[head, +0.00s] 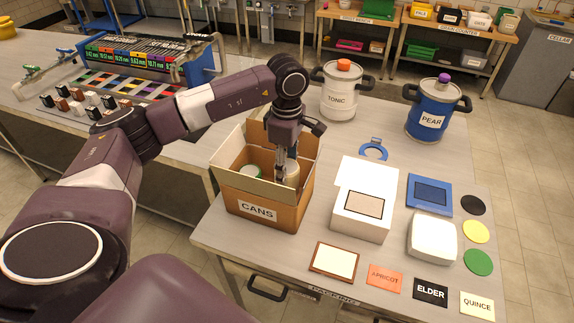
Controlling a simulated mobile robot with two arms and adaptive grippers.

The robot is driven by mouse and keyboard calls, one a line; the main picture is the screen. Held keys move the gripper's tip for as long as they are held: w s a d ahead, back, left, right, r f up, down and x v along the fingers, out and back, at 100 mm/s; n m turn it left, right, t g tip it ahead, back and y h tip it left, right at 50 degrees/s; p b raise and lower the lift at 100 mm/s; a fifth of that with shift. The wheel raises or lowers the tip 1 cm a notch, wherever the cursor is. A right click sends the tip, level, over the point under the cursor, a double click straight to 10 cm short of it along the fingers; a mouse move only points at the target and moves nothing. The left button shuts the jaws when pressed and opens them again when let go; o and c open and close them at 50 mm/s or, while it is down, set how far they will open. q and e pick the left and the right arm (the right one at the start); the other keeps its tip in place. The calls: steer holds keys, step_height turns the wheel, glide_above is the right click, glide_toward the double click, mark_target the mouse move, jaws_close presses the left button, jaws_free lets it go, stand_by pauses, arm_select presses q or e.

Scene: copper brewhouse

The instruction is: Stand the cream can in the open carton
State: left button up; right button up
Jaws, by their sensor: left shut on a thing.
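The open carton (262,211), brown with a CANS label, stands on the packing table with its flaps up. My left gripper (284,162) reaches down into it from above, at its right side. The gripper is shut on the cream can (293,172), which looks upright inside the carton walls. The can's lower part is hidden by the carton's front flap, so I cannot tell whether it touches the bottom. My right gripper is not in view.
A white TONIC keg (338,100) and a blue PEAR keg (430,121) stand behind. A white box (361,220) with a raised lid is just right of the carton. Labels, colored discs and a white tub (432,237) fill the table's right side.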

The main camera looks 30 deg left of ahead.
arm_select(q)
steer(key=shift+f+b, duration=1.85)
steer(key=shift+f, duration=1)
steer(key=shift+f, duration=0.2)
steer(key=o, duration=1.5)
step_height(320, 180, up, 18)
steer(key=p, duration=1.1)
